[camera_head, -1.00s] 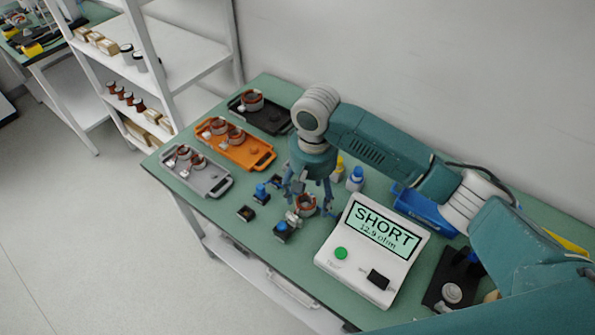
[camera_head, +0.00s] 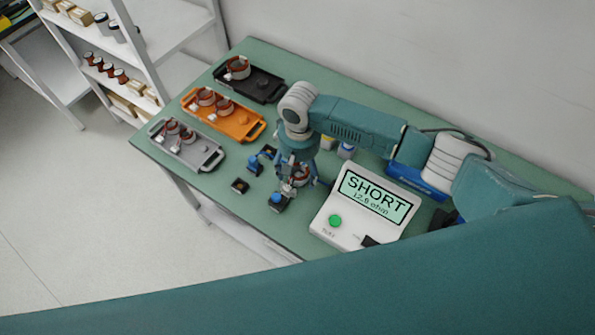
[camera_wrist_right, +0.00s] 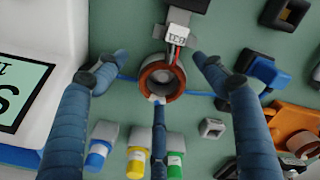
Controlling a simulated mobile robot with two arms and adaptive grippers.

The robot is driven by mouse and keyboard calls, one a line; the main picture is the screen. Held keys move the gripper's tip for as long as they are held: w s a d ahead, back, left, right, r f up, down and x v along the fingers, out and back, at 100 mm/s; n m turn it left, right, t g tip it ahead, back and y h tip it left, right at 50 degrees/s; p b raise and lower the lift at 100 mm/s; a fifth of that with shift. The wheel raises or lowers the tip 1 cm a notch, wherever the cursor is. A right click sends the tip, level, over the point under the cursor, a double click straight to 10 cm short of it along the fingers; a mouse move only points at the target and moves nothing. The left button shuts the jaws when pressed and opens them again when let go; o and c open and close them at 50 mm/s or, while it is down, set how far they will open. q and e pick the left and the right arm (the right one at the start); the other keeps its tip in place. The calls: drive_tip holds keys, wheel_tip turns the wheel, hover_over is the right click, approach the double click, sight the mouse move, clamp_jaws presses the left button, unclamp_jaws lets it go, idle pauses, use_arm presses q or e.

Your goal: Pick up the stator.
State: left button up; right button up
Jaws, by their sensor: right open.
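The stator (camera_wrist_right: 148,82) is a copper-coloured ring with a grey inner bore, lying on the green bench. Wires run from it to a white connector (camera_wrist_right: 172,38) beside a black-and-grey block. In the head view it is mostly hidden under my right gripper (camera_head: 297,181), left of the tester. In the right wrist view my right gripper (camera_wrist_right: 158,78) is open, its three fingers spread around the stator with visible gaps at the left and right ones. The middle fingertip overlaps the stator's lower edge; whether it touches is unclear. My left gripper is not in view.
Grey (camera_head: 205,163), orange (camera_head: 246,128) and black (camera_head: 268,93) trays hold other stators. Small blue-and-black fixtures stand nearby. Several coloured-label bottles (camera_wrist_right: 97,155) stand behind. A blue bin (camera_head: 420,184) lies right.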

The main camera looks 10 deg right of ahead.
drive_tip(key=shift+f, duration=0.75)
drive_tip(key=shift+w+f, duration=0.1)
drive_tip(key=c, duration=0.7)
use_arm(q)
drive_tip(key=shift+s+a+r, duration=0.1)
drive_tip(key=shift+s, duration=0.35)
use_arm(e)
drive_tip(key=c, duration=0.8)
